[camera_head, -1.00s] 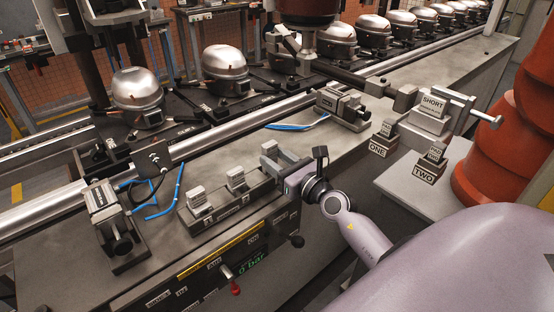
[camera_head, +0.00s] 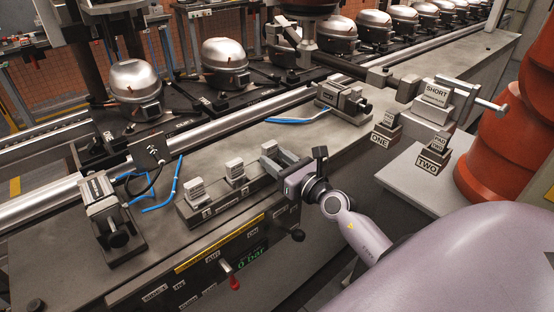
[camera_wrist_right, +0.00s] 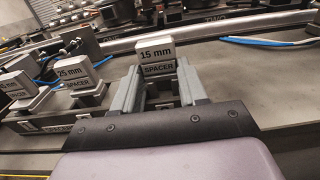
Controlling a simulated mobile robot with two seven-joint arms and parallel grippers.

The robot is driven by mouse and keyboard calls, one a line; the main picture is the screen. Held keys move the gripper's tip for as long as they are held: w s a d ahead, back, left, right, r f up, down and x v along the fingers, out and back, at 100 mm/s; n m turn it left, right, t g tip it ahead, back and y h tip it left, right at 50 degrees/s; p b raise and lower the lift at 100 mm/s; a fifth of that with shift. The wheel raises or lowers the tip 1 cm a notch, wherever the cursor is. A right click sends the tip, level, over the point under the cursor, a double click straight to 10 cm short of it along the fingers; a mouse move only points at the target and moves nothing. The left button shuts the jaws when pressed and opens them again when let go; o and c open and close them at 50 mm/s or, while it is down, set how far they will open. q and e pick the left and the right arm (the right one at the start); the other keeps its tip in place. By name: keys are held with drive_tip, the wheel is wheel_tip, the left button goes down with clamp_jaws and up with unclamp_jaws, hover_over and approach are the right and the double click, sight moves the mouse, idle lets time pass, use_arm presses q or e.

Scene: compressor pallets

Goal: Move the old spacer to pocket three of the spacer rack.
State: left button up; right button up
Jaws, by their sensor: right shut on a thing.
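My right gripper (camera_head: 279,158) is at the right end of the spacer rack (camera_head: 222,204). In the right wrist view, my right gripper (camera_wrist_right: 158,74) is shut on a pale block marked "15 mm SPACER" (camera_wrist_right: 155,52), which stands upright between the fingers. The fingers hide its lower part, and I cannot tell whether it touches the rack. Two other spacers, one at the left (camera_head: 194,188) and one in the middle (camera_head: 234,169), stand in the rack. The middle one reads "25 mm" in the right wrist view (camera_wrist_right: 73,73). My left gripper is out of view.
A clamp (camera_head: 111,214) stands left of the rack and another clamp (camera_head: 342,96) is behind it to the right. Blue hoses (camera_head: 297,119) lie on the bench. Stands marked ONE (camera_head: 380,140) and TWO (camera_head: 433,162) are on the right-hand table. Compressors (camera_head: 135,83) line the back.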

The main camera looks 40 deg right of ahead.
drive_tip(key=o, duration=1.3)
drive_tip(key=shift+s+f, duration=0.1)
drive_tip(key=shift+s, duration=0.2)
drive_tip(key=s, duration=0.6)
drive_tip(key=shift+s+d, duration=0.25)
drive_tip(key=shift+s, duration=0.05)
